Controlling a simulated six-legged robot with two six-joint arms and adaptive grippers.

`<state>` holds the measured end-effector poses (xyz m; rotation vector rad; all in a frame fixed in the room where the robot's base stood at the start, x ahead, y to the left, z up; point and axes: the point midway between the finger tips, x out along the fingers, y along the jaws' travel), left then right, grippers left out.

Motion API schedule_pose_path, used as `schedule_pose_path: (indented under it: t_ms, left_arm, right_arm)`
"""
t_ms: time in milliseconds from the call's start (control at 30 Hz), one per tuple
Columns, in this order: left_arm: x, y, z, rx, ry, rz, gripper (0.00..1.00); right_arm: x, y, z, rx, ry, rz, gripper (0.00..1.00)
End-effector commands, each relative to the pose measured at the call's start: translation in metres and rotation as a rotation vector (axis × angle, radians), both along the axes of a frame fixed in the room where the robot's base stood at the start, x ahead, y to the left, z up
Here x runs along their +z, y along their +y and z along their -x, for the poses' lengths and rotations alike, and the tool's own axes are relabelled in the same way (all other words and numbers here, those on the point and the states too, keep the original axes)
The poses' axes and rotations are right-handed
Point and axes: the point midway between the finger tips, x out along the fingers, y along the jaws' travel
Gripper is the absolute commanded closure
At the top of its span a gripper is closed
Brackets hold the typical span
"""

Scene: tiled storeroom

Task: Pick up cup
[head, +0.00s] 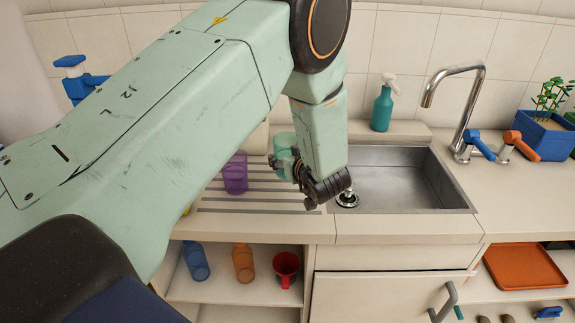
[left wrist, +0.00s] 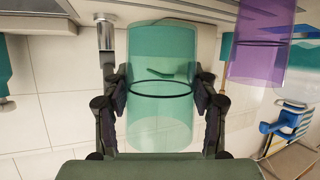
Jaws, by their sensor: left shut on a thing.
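A translucent green cup (left wrist: 160,90) is between the two fingers of my left gripper (left wrist: 160,105) in the left wrist view. The fingers touch it on both sides. In the head view my left gripper (head: 303,176) is at the drainboard's right side, by the sink's left edge. The green cup (head: 284,143) shows there partly, behind the gripper and wrist. A purple translucent cup (head: 235,173) stands on the ribbed drainboard, left of the gripper; it also shows in the left wrist view (left wrist: 258,45). My right gripper is not in view.
The metal sink (head: 405,180) with its faucet (head: 466,95) lies to the right. A teal spray bottle (head: 382,108) stands behind it. An orange tray (head: 525,267) lies lower right.

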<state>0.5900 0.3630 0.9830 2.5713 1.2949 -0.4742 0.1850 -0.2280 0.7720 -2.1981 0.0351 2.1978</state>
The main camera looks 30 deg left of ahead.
Motion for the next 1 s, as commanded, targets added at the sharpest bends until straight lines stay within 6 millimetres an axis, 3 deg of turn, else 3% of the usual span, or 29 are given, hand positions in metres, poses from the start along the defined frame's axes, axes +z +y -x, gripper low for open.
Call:
schedule_pose_path:
  t_ms: [500, 1000]
  left_arm:
    - [0.042, 0.000, 0.000, 0.000, -0.001, 0.000, 0.74]
    - [0.050, -0.001, 0.001, 0.000, 0.000, 0.000, 0.74]
  right_arm:
    - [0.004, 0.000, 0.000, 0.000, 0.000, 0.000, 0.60]
    - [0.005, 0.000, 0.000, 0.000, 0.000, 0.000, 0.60]
